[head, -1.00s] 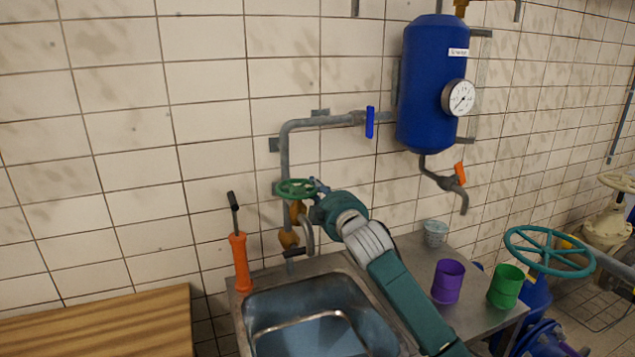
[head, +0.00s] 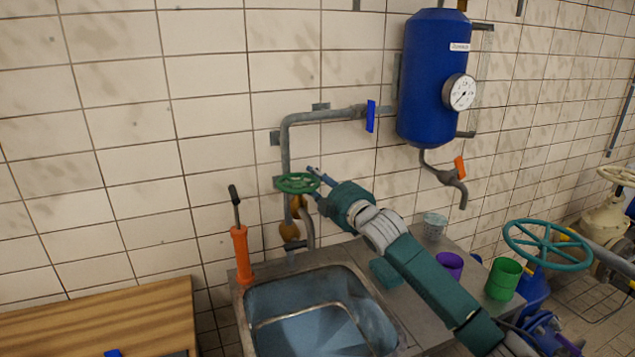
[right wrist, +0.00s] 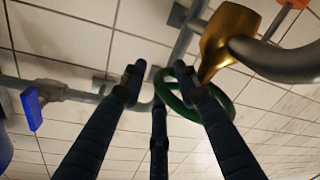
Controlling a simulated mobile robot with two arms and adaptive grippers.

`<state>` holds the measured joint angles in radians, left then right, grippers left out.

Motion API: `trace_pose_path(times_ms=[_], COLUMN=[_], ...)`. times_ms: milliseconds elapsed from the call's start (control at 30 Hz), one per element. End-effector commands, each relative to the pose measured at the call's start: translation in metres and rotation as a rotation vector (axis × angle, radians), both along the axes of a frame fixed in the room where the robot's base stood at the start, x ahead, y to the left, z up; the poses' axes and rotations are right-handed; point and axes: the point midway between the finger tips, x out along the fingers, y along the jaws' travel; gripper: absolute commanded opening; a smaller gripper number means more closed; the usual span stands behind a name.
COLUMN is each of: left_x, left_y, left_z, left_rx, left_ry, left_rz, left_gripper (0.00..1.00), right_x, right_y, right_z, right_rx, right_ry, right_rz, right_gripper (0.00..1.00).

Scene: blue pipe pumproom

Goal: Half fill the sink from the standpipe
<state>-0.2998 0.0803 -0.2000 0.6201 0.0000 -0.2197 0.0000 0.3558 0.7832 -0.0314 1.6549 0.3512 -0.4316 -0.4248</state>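The steel sink (head: 238,305) is at the bottom middle of the head view. Its basin looks bluish inside; I cannot tell the water level. The standpipe (head: 285,150) runs down the wall behind it, with a brass valve body (head: 289,231) and a green handwheel (head: 298,183). A grey spout (head: 309,232) stands beside it; I see no stream. My right gripper (head: 316,176) is at the handwheel's right edge. In the right wrist view its fingers (right wrist: 158,82) are spread, and the right finger overlaps the green wheel (right wrist: 190,92); contact is unclear. My left gripper is out of view.
An orange-handled tool (head: 241,254) stands at the sink's left corner. A teal block (head: 386,272), a glass (head: 434,226), a purple cup (head: 450,264) and a green cup (head: 503,278) are on the right counter. A wooden bench (head: 100,315) is at left. A blue tank (head: 432,80) hangs above.

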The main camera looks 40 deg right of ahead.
Motion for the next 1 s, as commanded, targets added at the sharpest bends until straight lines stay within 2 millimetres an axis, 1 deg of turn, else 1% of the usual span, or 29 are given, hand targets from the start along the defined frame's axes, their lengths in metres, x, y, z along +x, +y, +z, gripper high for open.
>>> trace_pose_path(times_ms=[133, 267, 500, 700, 833, 1000], left_x=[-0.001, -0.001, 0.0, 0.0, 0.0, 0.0], left_y=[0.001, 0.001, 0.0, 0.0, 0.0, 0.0], left_z=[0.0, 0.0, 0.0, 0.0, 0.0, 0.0], left_rx=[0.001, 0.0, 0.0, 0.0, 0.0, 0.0], left_ry=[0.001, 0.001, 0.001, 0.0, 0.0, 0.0], left_rz=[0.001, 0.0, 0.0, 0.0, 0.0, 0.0], left_gripper=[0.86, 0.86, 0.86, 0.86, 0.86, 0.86], right_x=[-0.005, -0.022, -0.07, -0.101, -0.113, -0.119], right_y=[0.001, 0.003, 0.007, 0.011, 0.012, 0.012], right_z=[-0.002, -0.003, -0.003, -0.002, -0.001, 0.0], right_rx=[-0.001, -0.001, -0.002, 0.0, 0.0, 0.0], right_ry=[0.003, 0.004, 0.005, 0.002, 0.002, 0.001], right_rz=[0.0, 0.0, 0.001, 0.001, 0.001, 0.001], right_gripper=[0.31, 0.31, 0.31, 0.31, 0.31, 0.31])
